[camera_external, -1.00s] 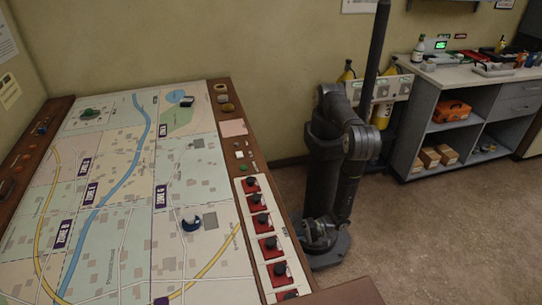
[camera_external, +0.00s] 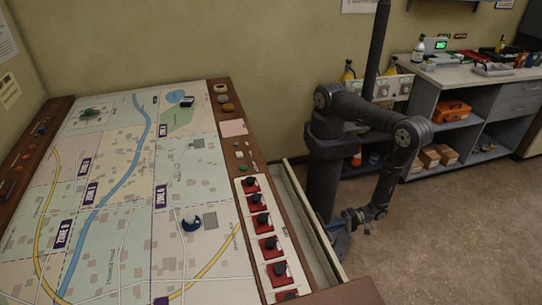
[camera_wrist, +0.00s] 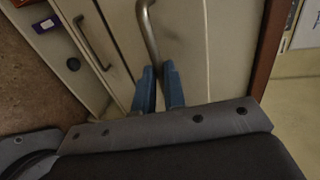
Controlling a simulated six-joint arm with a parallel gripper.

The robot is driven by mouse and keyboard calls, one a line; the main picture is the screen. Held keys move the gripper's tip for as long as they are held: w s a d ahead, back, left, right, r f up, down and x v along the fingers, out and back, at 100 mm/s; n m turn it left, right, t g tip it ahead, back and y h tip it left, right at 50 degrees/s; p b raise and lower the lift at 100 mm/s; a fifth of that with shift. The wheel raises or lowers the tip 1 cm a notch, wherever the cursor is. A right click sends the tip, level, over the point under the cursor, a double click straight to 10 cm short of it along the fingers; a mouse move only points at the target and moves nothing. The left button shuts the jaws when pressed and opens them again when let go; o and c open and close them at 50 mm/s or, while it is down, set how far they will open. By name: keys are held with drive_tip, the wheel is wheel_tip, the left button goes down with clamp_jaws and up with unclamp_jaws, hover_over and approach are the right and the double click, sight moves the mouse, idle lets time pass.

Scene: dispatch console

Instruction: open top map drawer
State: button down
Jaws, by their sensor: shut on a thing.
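The top map drawer (camera_external: 317,225) stands out from the right side of the map table, with its pale rim and a strip of its inside showing. My gripper (camera_external: 347,218) is low at the drawer's outer side in the external view. In the wrist view, the blue fingers of my gripper (camera_wrist: 159,88) are shut on a curved metal handle (camera_wrist: 149,30) in front of pale panels (camera_wrist: 188,45). A second metal handle (camera_wrist: 92,42) lies to the left, apart from the fingers. The drawer's handle is hidden in the external view.
The map table (camera_external: 120,200) has a row of red switches (camera_external: 264,222) along its right side. A grey shelf unit (camera_external: 430,135) with an orange toolbox (camera_external: 452,111) stands against the back wall. The floor (camera_external: 450,240) to the right of my arm is clear.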

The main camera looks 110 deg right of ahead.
drive_tip(key=f+v, duration=0.1)
drive_tip(key=v, duration=0.5)
drive_tip(key=shift+s, duration=0.35)
drive_tip(key=shift+f, duration=0.1)
drive_tip(key=c, duration=1.5)
unclamp_jaws()
drive_tip(key=v, duration=1.7)
drive_tip(key=shift+s, duration=0.25)
